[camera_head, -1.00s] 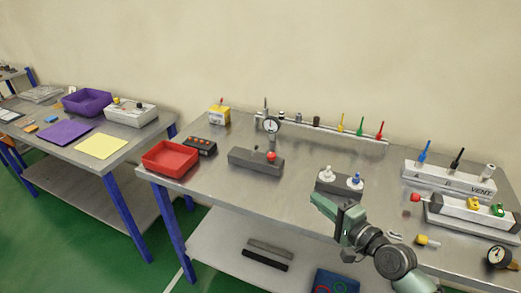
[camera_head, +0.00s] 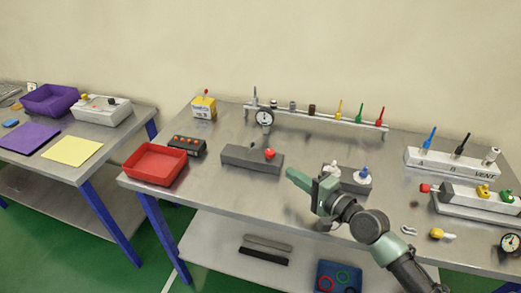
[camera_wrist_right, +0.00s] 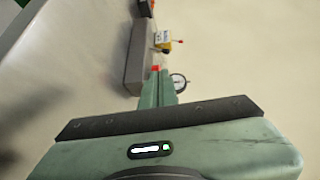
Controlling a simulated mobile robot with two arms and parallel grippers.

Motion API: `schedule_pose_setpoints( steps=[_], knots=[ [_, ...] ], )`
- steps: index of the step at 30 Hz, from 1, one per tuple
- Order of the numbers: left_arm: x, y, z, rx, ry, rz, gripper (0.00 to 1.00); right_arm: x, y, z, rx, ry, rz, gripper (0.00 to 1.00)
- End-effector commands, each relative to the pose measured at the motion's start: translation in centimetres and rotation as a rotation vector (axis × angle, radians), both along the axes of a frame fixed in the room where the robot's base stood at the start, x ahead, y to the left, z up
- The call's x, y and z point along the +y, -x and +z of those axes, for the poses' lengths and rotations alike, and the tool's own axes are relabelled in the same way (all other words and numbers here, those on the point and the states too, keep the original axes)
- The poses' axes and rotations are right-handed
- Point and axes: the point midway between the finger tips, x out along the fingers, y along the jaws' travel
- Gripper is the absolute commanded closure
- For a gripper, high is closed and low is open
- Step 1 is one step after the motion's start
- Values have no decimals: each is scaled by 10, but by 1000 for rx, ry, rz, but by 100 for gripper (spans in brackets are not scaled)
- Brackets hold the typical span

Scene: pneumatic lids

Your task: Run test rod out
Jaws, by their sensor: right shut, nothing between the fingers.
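A long dark grey block (camera_head: 245,158) lies on the middle table, with a red knob (camera_head: 271,153) at its right end. A light bar on the right of the table has a red-tipped end (camera_head: 425,188); I cannot tell which of these is the test rod. My right gripper (camera_head: 291,175) is shut and empty, just right of and nearer than the red knob. In the right wrist view the red knob (camera_wrist_right: 156,68) shows just past the fingertips, partly hidden. My left gripper is not in view.
A round gauge (camera_head: 265,117) stands behind the block. A button box (camera_head: 187,146) and a red tray (camera_head: 155,165) are to the left. A base with white and blue fittings (camera_head: 354,187) is behind my right wrist. The VENT block (camera_head: 453,163) is at the right.

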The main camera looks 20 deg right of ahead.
Motion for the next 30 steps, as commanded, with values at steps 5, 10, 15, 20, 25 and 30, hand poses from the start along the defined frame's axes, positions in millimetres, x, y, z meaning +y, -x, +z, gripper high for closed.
schedule_pose_setpoints(
  steps=[5, 10, 15, 20, 25, 30],
  knots=[
    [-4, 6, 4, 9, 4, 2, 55, 6, -15, 0, -2, -3, 0, 100],
    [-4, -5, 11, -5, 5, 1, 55, 19, -46, -2, -3, -2, 0, 100],
    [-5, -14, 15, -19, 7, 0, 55, 33, -80, -8, -1, -2, 0, 100],
    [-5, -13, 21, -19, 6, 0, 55, 43, -106, -5, -2, -2, 0, 100],
    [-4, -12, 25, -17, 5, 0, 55, 50, -123, -3, -1, -2, 0, 100],
    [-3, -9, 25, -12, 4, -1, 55, 53, -128, -3, -1, 1, 0, 100]
  ],
)
